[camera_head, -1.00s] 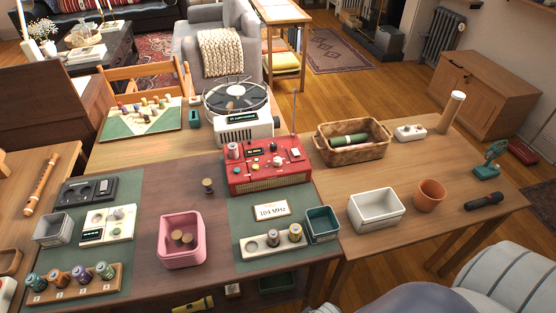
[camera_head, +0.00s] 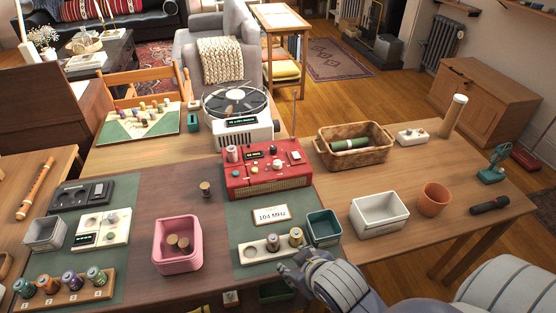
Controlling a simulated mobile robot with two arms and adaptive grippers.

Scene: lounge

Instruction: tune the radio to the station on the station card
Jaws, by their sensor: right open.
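The red radio (camera_head: 265,178) stands on the green mat at the middle of the table, with a small dark display, knobs on its top face and an upright antenna. The display text is too small to read surely. The station card (camera_head: 271,215) lies in front of it and reads 104 MHz. My right gripper (camera_head: 290,267) is open and empty at the table's front edge, just in front of the white tray with two cylinders (camera_head: 258,251). It is apart from the radio and the card. My left gripper is not in view.
A teal bin (camera_head: 323,228) stands right of the card, and a pink bin (camera_head: 178,262) with corks stands to the left. A white bin (camera_head: 379,225), a terracotta pot (camera_head: 434,199) and a wicker basket (camera_head: 352,158) stand on the right table. A white projector-like turntable unit (camera_head: 241,133) stands behind the radio.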

